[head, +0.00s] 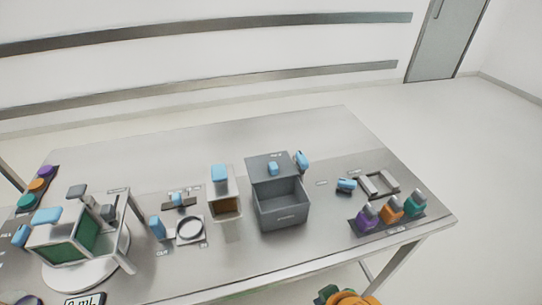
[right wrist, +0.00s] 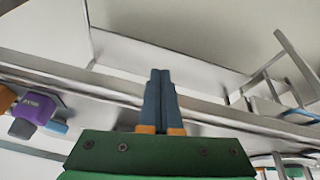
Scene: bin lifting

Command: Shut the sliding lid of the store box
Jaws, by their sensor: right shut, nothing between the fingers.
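The grey store box (head: 282,217) stands near the middle of the table's front half in the head view. Its grey lid (head: 262,163) lies towards the back and carries a light blue handle (head: 272,169). The front part of the box is open and looks empty inside. My right gripper shows in the right wrist view (right wrist: 160,73), its two fingers together with nothing between them. In the head view only an orange and green part of my right arm shows at the bottom edge, well in front of the table and apart from the box. My left gripper is not in view.
A small white box with a blue handle (head: 219,174) stands left of the store box. A rack with purple, orange and teal knobs (head: 372,228) is at the right front. A green-panelled device (head: 62,248) stands at the left. The table's back strip (head: 200,140) is clear.

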